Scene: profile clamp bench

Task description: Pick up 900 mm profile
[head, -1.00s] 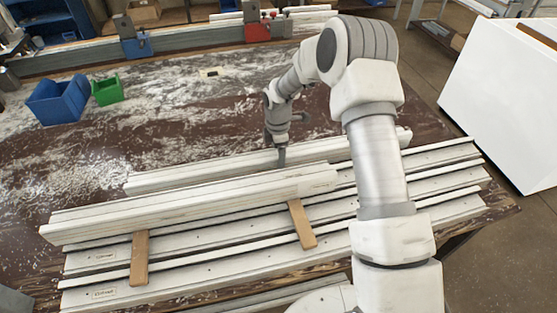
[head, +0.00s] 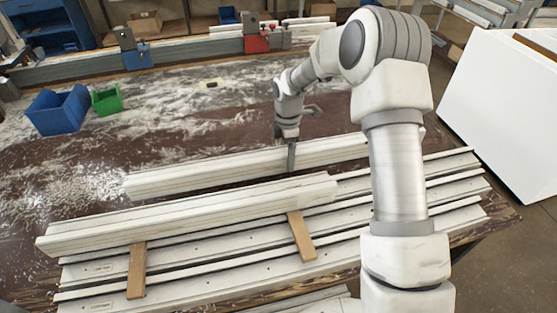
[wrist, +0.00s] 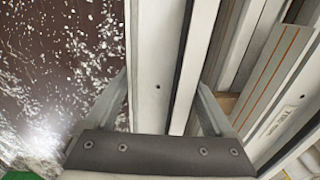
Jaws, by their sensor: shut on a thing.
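The 900 mm profile, seemingly the long white bar (head: 200,176) behind the label-bearing stack, runs left to right across the bench in the head view; my arm hides its right end. My gripper (head: 291,158) is shut on it, pointing down, right of the middle of its visible part. In the wrist view the white profile with a dark strip (wrist: 158,60) runs between the two fingers of my gripper (wrist: 158,108). I cannot tell whether it touches the bench. No readable length label shows on it.
Another white profile (head: 180,218) lies close in front, on two wooden battens (head: 137,270) over more profiles (head: 220,262). Blue (head: 57,110) and green (head: 106,99) bins stand at the left. A clamp rail (head: 190,48) with blue and red clamps crosses the back.

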